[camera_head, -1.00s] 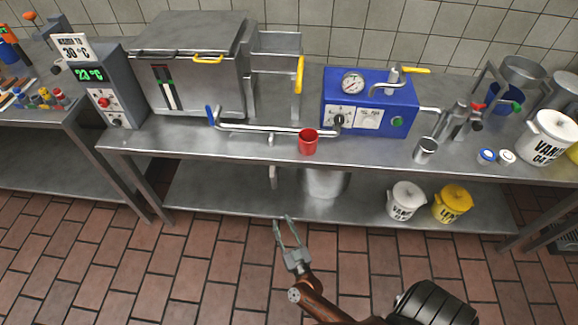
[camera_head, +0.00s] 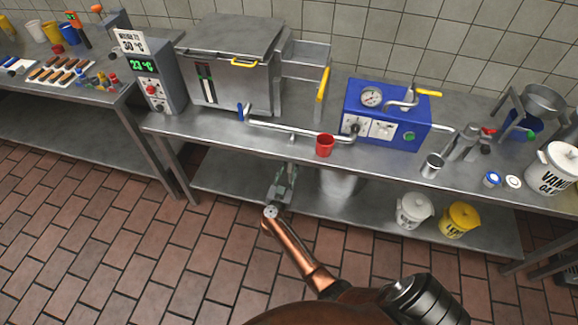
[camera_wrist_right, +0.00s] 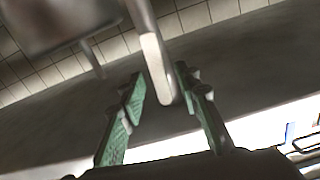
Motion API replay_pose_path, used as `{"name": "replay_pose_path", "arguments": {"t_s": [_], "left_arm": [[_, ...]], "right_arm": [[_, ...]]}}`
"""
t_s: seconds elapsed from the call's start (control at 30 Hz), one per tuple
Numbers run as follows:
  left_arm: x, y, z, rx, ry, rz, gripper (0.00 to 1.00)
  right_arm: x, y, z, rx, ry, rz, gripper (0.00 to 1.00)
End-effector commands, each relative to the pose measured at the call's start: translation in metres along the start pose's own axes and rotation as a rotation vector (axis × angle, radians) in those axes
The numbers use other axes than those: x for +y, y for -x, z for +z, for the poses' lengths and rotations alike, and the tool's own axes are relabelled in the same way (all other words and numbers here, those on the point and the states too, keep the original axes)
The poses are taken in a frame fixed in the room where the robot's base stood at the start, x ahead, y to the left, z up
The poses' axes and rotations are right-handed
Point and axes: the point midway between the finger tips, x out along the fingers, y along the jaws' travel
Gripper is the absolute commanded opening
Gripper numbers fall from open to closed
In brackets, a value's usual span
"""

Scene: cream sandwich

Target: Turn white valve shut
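The white valve handle is a white-tipped lever (camera_wrist_right: 155,68) that hangs down in the right wrist view. My right gripper (camera_wrist_right: 159,84) is open, with one green-padded finger on each side of the lever's lower end. I see gaps on both sides, so the fingers look apart from it. In the head view my right gripper (camera_head: 285,172) is under the front edge of the steel table, and the lever there is hard to tell from the fingers. My left gripper is not in view.
The steel table (camera_head: 220,130) stands over a lower shelf (camera_head: 235,185). A steel pot (camera_head: 340,182) is right of my gripper. A red cup (camera_head: 325,146) stands above, near the front edge, by a long pipe (camera_head: 285,128) with a blue handle. The brick floor in front is clear.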

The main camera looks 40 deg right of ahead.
Motion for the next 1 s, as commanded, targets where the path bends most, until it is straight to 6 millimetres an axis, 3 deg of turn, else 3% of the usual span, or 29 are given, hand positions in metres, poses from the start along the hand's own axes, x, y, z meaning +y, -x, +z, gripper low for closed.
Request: {"name": "replay_pose_path", "arguments": {"t_s": [0.2,0.5,0.93,1.0], "left_arm": [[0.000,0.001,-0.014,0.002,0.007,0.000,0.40],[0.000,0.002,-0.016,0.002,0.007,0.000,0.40],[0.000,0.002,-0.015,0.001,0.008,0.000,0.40],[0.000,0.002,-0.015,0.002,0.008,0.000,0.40]], "right_arm": [[0.000,-0.015,0.000,0.000,0.000,0.000,0.30],[0.000,-0.017,-0.001,0.000,-0.001,0.000,0.30],[0.000,-0.016,-0.001,0.001,-0.001,-0.001,0.00],[0.000,-0.016,-0.001,0.001,-0.001,-0.001,0.00]]}}
